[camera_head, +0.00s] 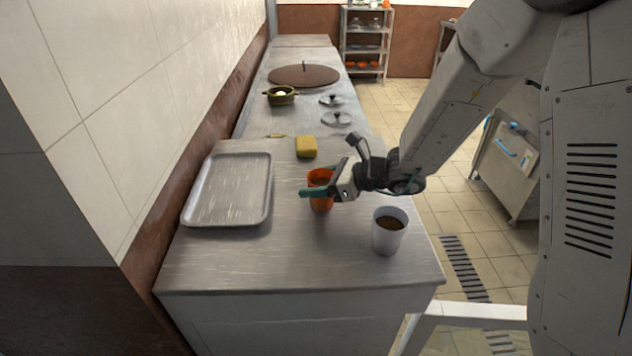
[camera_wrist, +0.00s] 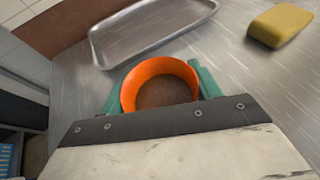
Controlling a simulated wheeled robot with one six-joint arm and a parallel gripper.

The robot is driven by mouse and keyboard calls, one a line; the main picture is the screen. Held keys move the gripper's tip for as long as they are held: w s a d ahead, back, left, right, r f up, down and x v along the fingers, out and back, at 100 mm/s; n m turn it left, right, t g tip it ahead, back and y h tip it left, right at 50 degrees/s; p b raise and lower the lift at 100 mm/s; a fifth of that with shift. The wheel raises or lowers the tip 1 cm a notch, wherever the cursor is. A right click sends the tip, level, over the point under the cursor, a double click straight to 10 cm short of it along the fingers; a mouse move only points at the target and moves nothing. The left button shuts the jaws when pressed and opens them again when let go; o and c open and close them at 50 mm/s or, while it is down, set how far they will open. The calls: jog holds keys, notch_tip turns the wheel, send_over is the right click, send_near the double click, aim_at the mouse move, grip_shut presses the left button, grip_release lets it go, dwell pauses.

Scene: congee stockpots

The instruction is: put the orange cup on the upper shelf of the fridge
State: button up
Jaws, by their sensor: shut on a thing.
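The orange cup (camera_head: 320,203) stands upright on or just above the steel counter in the head view; I cannot tell whether its base touches. Something brown fills its inside. My gripper (camera_head: 318,192) comes from the right with its green fingers on either side of the cup and is shut on it. In the wrist view the orange cup (camera_wrist: 160,86) sits between the green fingers of my gripper (camera_wrist: 158,92), its rim facing the camera. No fridge and no upper shelf of one can be made out in either view.
A white cup (camera_head: 388,236) with dark contents stands close to the right of my gripper. A metal tray (camera_head: 230,190) lies to the left, a yellow sponge (camera_head: 306,147) behind. Farther back are a green pot (camera_head: 281,97), steel lids (camera_head: 336,119) and a brown round lid (camera_head: 304,75).

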jog(key=shift+f, duration=0.15)
jog(key=o, duration=1.1)
jog(key=shift+d+r, duration=0.25)
jog(key=shift+r, duration=0.05)
jog(key=v, duration=1.1)
jog(key=shift+s+d, duration=0.25)
